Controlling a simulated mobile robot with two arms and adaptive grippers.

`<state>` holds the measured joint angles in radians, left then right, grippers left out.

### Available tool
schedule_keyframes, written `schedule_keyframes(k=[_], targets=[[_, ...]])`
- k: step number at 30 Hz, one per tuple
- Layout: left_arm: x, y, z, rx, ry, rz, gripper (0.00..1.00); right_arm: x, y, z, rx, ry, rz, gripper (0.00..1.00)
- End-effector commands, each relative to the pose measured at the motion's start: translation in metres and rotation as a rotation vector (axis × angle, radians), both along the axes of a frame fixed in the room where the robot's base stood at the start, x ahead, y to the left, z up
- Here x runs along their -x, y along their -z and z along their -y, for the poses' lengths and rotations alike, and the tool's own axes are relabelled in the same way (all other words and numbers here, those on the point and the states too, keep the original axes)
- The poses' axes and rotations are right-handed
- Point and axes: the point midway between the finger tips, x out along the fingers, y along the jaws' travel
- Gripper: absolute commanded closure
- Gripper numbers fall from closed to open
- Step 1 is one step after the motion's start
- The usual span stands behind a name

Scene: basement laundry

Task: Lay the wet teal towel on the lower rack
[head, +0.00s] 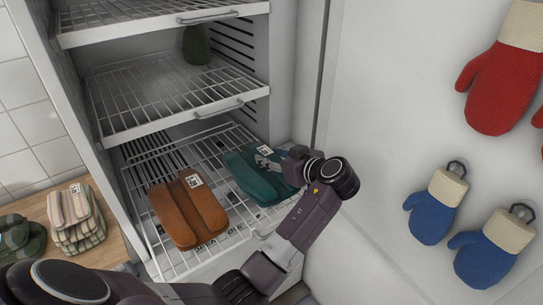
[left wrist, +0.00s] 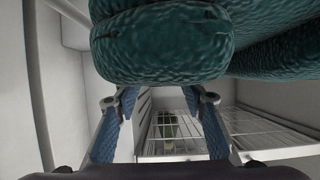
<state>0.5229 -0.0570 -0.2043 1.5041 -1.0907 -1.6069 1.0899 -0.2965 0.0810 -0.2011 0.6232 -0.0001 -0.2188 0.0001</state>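The teal towel (head: 258,180) is folded, with a small white tag, and is at the right side of the lower rack (head: 165,262). I cannot tell whether it rests on the wires or is slightly above them. My left gripper (head: 268,158) is at its upper right part. In the left wrist view the towel (left wrist: 165,45) fills the top, very close. The two fingers (left wrist: 158,110) stand apart, lean inward and reach up to the towel, which hides their tips. They appear shut on it. My right gripper is not in view.
A folded orange-brown towel (head: 188,210) lies on the left of the lower rack. A dark green object (head: 196,46) stands on the rack above. Striped cloths (head: 76,215) are on the wooden surface at left. Red (head: 497,88) and blue mitts (head: 434,208) hang at right.

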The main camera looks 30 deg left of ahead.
Motion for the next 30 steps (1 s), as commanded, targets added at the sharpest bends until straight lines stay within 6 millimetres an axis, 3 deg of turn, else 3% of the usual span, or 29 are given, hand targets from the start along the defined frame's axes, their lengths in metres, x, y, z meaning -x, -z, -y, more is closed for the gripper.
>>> schedule_keyframes(k=[3,13,24,30], targets=[[0.0,0.0,0.0,0.001,0.0,0.0,0.47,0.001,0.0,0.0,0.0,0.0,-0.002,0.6],[0.001,-0.001,0.004,0.001,0.001,0.002,0.47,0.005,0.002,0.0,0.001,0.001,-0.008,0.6],[0.02,-0.021,0.052,0.003,0.002,0.002,0.47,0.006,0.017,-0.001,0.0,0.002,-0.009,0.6],[0.026,-0.029,0.064,0.0,0.001,0.001,0.47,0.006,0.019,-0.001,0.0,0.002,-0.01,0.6]])
